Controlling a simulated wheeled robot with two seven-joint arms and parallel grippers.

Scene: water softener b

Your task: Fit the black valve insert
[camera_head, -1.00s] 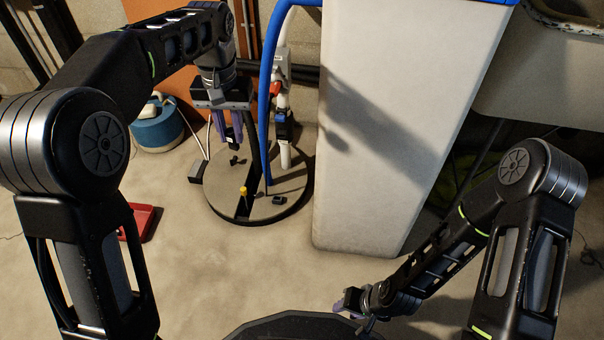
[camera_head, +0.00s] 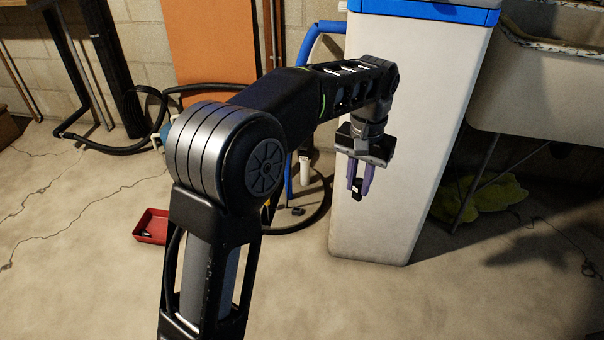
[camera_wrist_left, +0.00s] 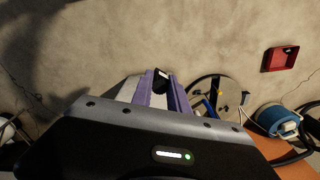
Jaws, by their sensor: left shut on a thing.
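My left gripper (camera_head: 359,182) hangs pointing down in front of the tall white cabinet (camera_head: 412,130) on the right. It is shut on a small black piece (camera_head: 357,194), which looks like the black valve insert. The left wrist view also shows the black piece (camera_wrist_left: 160,86) between the two purple fingers, with a pale face at its end. The white upright pipe (camera_head: 305,172) stands left of the gripper, partly hidden by my left arm. My right gripper is out of view.
A blue hose (camera_head: 309,42) runs down beside the cabinet. A red tray (camera_head: 152,226) lies on the floor at left. A blue round container (camera_wrist_left: 280,121) stands near the plate. A sink (camera_head: 545,85) is at right. The front floor is clear.

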